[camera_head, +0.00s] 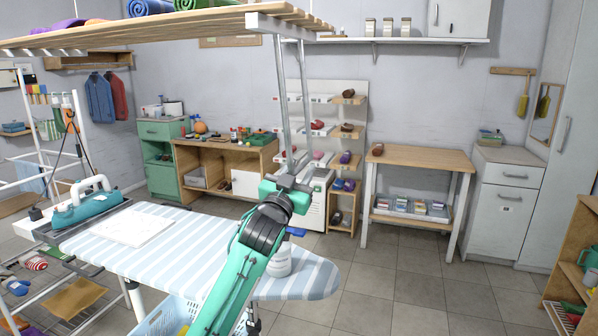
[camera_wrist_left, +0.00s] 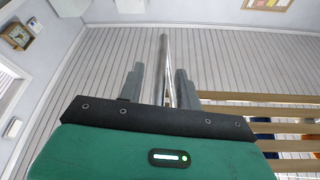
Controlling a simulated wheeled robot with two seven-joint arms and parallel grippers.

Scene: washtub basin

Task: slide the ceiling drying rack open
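The ceiling drying rack (camera_head: 165,27) is a slatted wooden shelf hanging at the upper left. A long metal pull frame (camera_head: 280,95) with two thin bars hangs down from its right end. My left gripper (camera_head: 287,180) is raised over the ironing board, at the lower end of these bars. In the left wrist view the metal bars (camera_wrist_left: 164,60) run up between the two grey fingers (camera_wrist_left: 160,88), with gaps on both sides. The fingers look open around the bars; contact cannot be seen. Rack slats (camera_wrist_left: 285,127) show at the right there. My right gripper is not in view.
A striped ironing board (camera_head: 185,255) with a teal iron-like device (camera_head: 88,203) stands below my left arm. A wooden table (camera_head: 425,158) and white cabinet (camera_head: 505,195) stand at the right. The tiled floor (camera_head: 400,285) is clear at front right.

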